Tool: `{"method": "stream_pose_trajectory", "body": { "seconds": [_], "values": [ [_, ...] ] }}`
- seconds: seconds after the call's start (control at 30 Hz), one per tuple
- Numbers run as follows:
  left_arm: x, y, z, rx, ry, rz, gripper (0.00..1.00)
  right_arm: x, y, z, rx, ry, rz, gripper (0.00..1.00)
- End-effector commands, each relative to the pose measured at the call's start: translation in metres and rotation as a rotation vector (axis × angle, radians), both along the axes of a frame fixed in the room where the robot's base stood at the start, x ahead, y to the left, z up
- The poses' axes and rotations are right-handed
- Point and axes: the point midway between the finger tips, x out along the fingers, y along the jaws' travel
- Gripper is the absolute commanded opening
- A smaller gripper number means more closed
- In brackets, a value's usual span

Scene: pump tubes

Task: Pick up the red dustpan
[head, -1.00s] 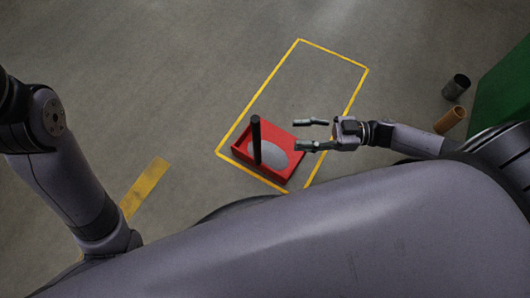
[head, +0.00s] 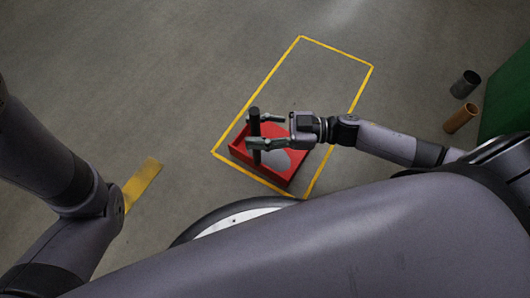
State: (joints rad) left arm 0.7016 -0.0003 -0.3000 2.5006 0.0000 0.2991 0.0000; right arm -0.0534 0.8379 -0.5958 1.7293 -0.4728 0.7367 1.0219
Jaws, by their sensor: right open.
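The red dustpan (head: 292,171) lies on the floor inside the near end of a yellow-outlined rectangle. Its black handle (head: 255,160) stands upright near its left side, and a grey patch shows on the pan's floor. My right gripper (head: 250,130) is open, reaching in from the right above the pan. Its two fingers point left, one on the far side and one on the near side of the handle, so the handle is between them at the fingertips. I cannot tell whether either finger touches it. My left gripper is out of view; only the left arm's links show.
The yellow floor outline (head: 336,50) surrounds the dustpan, with bare floor beyond it. A dark cylinder (head: 465,84) and an orange-brown cylinder (head: 460,119) stand at the right, beside a green surface (head: 508,100). A yellow strip (head: 142,183) lies at the left.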

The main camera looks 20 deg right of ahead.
Motion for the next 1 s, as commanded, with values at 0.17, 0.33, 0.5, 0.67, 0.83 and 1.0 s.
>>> {"method": "stream_pose_trajectory", "body": {
  "seconds": [0.17, 0.33, 0.5, 0.67, 0.83, 1.0],
  "values": [
    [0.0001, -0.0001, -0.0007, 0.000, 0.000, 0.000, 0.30, 0.0009, 0.0022, 0.0007, -0.001, 0.001, -0.001, 0.43],
    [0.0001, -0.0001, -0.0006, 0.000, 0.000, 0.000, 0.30, 0.0007, 0.0021, 0.0007, -0.001, 0.001, -0.001, 0.37],
    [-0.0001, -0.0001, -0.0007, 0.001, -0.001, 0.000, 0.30, 0.0006, 0.0019, 0.0005, -0.001, 0.001, -0.001, 0.26],
    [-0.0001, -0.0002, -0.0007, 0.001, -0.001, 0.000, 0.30, 0.0006, 0.0018, 0.0005, -0.001, 0.001, 0.000, 0.15],
    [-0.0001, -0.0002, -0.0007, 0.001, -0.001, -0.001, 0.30, 0.0006, 0.0018, 0.0004, -0.001, 0.001, 0.000, 0.04],
    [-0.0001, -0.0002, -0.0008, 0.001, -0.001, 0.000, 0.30, 0.0006, 0.0018, 0.0004, -0.001, 0.001, 0.000, 0.00]
  ]
}}
